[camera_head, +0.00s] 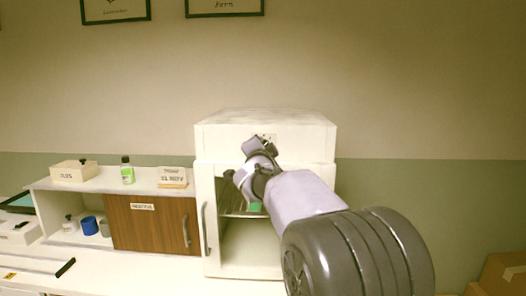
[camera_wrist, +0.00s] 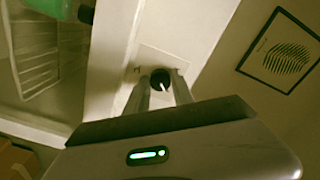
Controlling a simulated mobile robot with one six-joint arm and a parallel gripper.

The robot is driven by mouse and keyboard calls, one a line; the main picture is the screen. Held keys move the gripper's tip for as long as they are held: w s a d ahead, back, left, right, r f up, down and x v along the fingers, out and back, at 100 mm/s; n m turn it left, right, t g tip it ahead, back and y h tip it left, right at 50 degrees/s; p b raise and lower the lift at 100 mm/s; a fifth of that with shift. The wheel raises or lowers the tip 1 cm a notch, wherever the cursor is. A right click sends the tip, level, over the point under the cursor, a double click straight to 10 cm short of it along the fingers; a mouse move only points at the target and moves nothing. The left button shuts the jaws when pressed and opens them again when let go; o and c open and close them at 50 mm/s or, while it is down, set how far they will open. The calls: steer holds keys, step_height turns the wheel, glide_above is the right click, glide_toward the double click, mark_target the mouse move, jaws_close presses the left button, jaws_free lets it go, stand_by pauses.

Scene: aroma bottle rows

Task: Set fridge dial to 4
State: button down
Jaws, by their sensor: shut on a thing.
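The small white fridge (camera_head: 222,135) stands on the counter, with a pale dial panel (camera_head: 268,136) on its upper front. In the wrist view, the dark round dial (camera_wrist: 159,78) with a white pointer mark sits on that panel. The panel's marks are too small to read, so the setting cannot be told. My gripper (camera_wrist: 161,88) has its two fingers on either side of the dial, shut on it. In the head view, my gripper (camera_head: 255,148) is at the fridge's upper front, and my wrist and arm hide part of the front.
The fridge's lower compartment shows a wire shelf (camera_wrist: 35,55) and a green bottle (camera_wrist: 50,8). A handle (camera_head: 205,228) is at its left. A cabinet (camera_head: 150,222) stands left, with a green-labelled bottle (camera_head: 127,170) on top. Cardboard boxes (camera_head: 502,275) are at lower right.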

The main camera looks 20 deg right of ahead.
stand_by(0.4)
steer(key=c, duration=1.1)
jaws_free()
steer(key=v, duration=1.7)
steer(key=shift+s+p, duration=0.25)
steer(key=shift+p, duration=0.2)
